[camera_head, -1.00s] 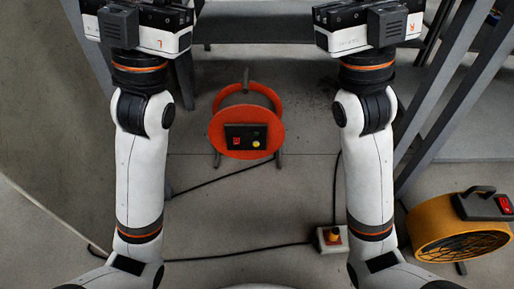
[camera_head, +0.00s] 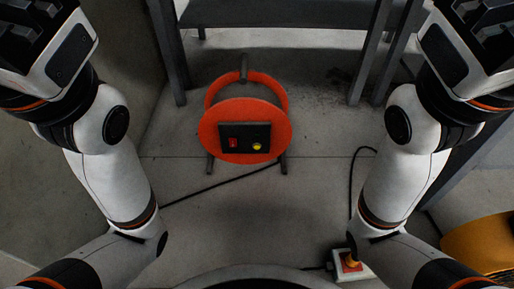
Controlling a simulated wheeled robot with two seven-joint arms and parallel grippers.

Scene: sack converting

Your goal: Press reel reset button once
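An orange cable reel (camera_head: 244,118) stands upright on the floor ahead of me, near the middle of the head view. A black panel (camera_head: 245,137) on its face carries a red switch (camera_head: 233,142) on the left and a round yellow button (camera_head: 257,146) on the right. My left gripper is at the top left corner and my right gripper at the top right corner, both cut by the frame edge. Their fingers cannot be made out clearly. Both are well apart from the reel, to either side of it.
A grey metal frame (camera_head: 285,13) stands behind the reel, with legs on both sides. A yellow blower (camera_head: 484,244) is at the lower right. A box with an orange knob (camera_head: 351,263) sits near my base. Black cables cross the floor. The floor before the reel is otherwise clear.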

